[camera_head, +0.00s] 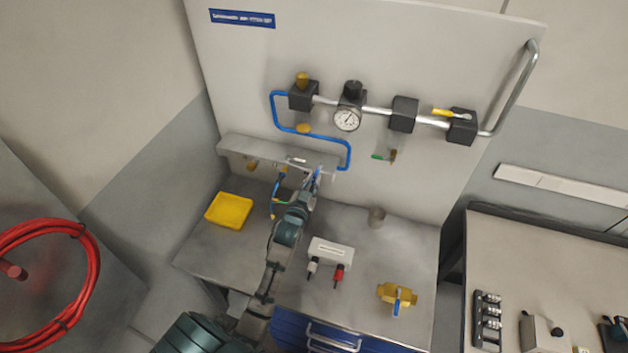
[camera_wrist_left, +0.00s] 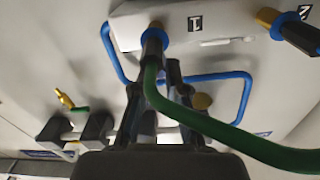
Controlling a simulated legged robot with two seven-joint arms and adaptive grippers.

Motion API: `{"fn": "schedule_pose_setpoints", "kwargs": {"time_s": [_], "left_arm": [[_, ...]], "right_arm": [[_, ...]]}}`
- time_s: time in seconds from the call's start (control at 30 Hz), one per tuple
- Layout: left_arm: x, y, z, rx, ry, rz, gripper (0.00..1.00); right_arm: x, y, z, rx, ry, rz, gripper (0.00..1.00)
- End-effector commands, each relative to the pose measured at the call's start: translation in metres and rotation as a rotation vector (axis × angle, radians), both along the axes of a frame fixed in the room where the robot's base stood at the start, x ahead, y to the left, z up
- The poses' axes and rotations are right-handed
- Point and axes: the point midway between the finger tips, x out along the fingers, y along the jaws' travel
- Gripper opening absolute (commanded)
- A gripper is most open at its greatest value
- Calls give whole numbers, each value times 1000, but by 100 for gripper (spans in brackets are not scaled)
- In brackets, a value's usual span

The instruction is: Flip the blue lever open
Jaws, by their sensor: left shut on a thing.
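The blue lever (camera_head: 397,302) is on a brass valve (camera_head: 398,291) lying on the front right of the bench. My left gripper (camera_head: 313,177) is away from it, up at the shelf on the back panel. In the left wrist view, its two dark fingers (camera_wrist_left: 153,78) are beside a black plug (camera_wrist_left: 154,43) on a green hose (camera_wrist_left: 205,124). The gripper appears shut on this plug, though the hose partly hides the contact. The plug meets a brass fitting on the shelf beside a label "1". My right gripper is not in view.
The grey shelf (camera_head: 262,152) carries fittings, with a blue pipe (camera_head: 320,136) above. A pressure gauge (camera_head: 347,120) is on the panel.

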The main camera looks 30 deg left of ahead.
Motion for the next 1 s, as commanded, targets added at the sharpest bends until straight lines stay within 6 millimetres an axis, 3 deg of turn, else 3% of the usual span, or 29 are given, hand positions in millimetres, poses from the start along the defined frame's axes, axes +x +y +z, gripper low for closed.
{"fn": "schedule_pose_setpoints", "kwargs": {"time_s": [0.07,0.1,0.2,0.57,0.67,1.0], "left_arm": [[0,1,-3,-1,7,1,0],[0,1,-3,-1,7,1,15],[0,0,-3,-1,7,1,38],[-5,-1,-2,0,4,1,38],[-19,-4,-3,0,4,1,38],[-90,-20,-4,0,7,1,38]], "right_arm": [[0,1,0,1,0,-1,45],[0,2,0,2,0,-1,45],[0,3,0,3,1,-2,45],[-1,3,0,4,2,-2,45],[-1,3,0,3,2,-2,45],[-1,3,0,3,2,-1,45]]}}
